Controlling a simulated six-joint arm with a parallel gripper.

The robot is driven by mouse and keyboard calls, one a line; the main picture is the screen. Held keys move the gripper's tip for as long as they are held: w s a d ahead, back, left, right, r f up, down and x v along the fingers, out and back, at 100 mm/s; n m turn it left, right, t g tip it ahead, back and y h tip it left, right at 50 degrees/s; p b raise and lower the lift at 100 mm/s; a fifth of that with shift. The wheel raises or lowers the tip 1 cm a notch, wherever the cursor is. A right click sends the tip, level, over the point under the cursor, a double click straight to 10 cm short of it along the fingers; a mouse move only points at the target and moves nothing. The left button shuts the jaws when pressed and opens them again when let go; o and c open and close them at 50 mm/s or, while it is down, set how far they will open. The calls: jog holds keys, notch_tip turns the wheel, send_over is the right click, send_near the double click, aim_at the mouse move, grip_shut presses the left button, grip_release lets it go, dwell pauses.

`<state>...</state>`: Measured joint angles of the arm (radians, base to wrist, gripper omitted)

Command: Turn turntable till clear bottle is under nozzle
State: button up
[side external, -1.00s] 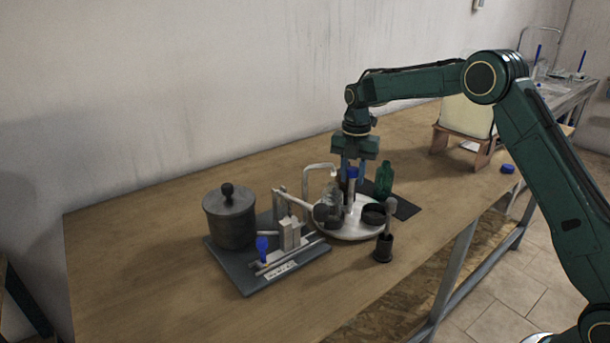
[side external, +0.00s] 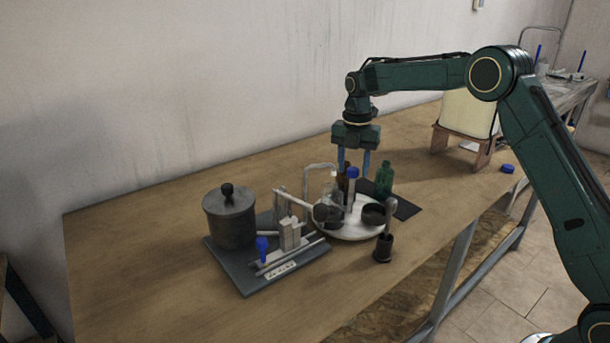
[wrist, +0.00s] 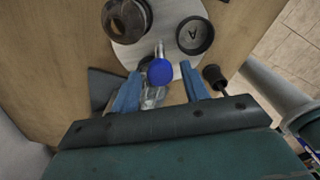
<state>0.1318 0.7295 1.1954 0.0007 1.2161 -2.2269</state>
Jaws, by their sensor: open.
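The white round turntable (side external: 345,231) stands on the table, with a blue-topped upright post (side external: 352,185) on it. A pale arched pipe with the nozzle (side external: 320,167) reaches over its left side. A clear bottle (wrist: 153,99) shows beside the blue knob (wrist: 160,72) in the wrist view. In the side view the clear bottle is hard to make out behind the post and pipe, so its exact place under the nozzle cannot be told. My gripper (side external: 354,174) is open and empty above the turntable's back, its blue fingers apart on either side of the post.
A dark round dish (side external: 373,214) and a dark jar (wrist: 127,18) sit on the turntable. A green bottle (side external: 385,179) stands behind it near a dark mat (side external: 405,208). A dark holder with a rod (side external: 383,248) is in front. A lidded pot (side external: 230,218) stands left.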

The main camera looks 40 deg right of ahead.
jog(key=shift+r, duration=2.2)
jog(key=shift+r, duration=0.1)
jog(key=shift+s+a+r, duration=0.1)
jog(key=shift+s+r, duration=0.1)
jog(key=s+a+r+m+t, duration=0.2)
jog(key=s+r+m, duration=0.4)
jog(key=s, duration=0.3)
jog(key=s+a+r+m+t, duration=0.1)
jog(key=s+a+r+m, duration=0.2)
jog(key=s+r+m, duration=0.5)
jog(key=s+a+f+m+t, duration=0.1)
jog(key=s+f+m, duration=0.3)
jog(key=s, duration=0.6)
jog(key=s+a+f+m+t, duration=0.1)
jog(key=s+f+m, duration=0.2)
jog(key=s+m, duration=0.3)
jog(key=s, duration=0.5)
jog(key=shift+a+f+t, duration=0.15)
jog(key=shift+f+t, duration=0.15)
jog(key=shift+f, duration=0.1)
